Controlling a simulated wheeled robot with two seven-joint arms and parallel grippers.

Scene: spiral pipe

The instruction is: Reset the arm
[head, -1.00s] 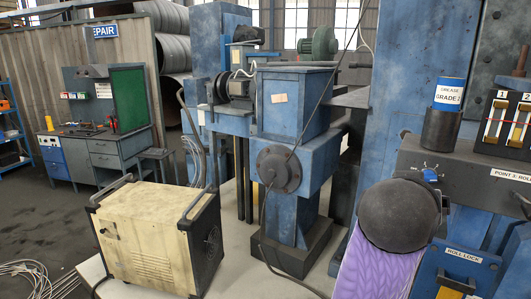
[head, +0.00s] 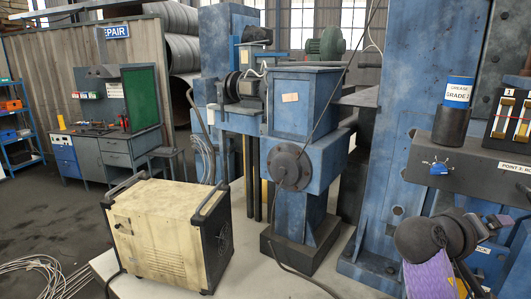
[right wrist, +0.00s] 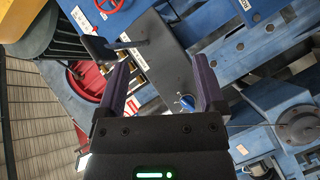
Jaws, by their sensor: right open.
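My right arm comes in at the lower right of the head view, with a purple sleeve (head: 430,279) and a dark rounded wrist (head: 423,236). My right gripper (head: 490,243) sits low in front of the blue machine at the right edge. In the right wrist view the two dark purple fingers of my right gripper (right wrist: 160,68) stand wide apart. Nothing is held between them. My left arm and left gripper do not show.
A grease can (head: 458,93) stands in a dark holder there. A beige box unit (head: 165,232) stands left of centre. The wrist view shows a red handwheel (right wrist: 109,4).

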